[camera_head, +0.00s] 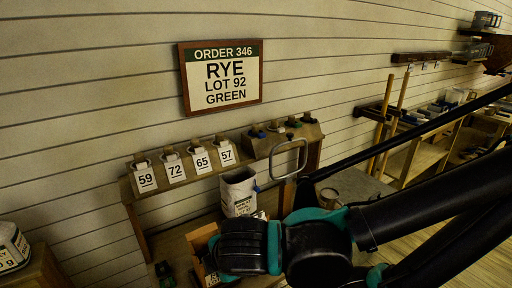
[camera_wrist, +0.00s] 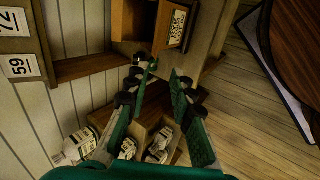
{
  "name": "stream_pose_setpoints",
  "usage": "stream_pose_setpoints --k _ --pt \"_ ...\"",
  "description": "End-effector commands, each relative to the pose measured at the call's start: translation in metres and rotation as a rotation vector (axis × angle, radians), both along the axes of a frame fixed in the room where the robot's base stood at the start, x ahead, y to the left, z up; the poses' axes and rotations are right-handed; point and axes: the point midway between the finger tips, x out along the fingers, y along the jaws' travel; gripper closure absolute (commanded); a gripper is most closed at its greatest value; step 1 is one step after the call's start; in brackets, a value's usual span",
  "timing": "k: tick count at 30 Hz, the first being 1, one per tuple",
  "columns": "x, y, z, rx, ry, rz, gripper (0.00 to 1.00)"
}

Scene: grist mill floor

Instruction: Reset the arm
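My gripper (camera_wrist: 166,74) reaches into the wrist view with its two green and black fingers apart and nothing between them. My black and teal arm (camera_head: 400,220) stretches across the lower right of the head view. Its bulky joints hide part of the bench there, and I cannot make out the fingers in that view.
A sign reading ORDER 346 RYE LOT 92 GREEN (camera_head: 222,78) hangs on the wall. Below it, a rack (camera_head: 185,192) carries numbered tags 59, 72, 65 and 57. A labelled container (camera_head: 239,192) stands beneath. A bag (camera_wrist: 78,146) sits left of the crate. Open floor (camera_wrist: 250,120) lies right.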

Motion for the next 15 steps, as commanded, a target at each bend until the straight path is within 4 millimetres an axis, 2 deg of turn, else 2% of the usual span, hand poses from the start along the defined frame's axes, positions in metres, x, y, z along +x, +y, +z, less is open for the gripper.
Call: stream_pose_setpoints --k 8,15 --pt "0.056 -0.033 -0.021 0.047 0.098 -0.303 0.77" --pt "0.099 -0.074 -0.041 0.112 0.186 -0.594 0.77"
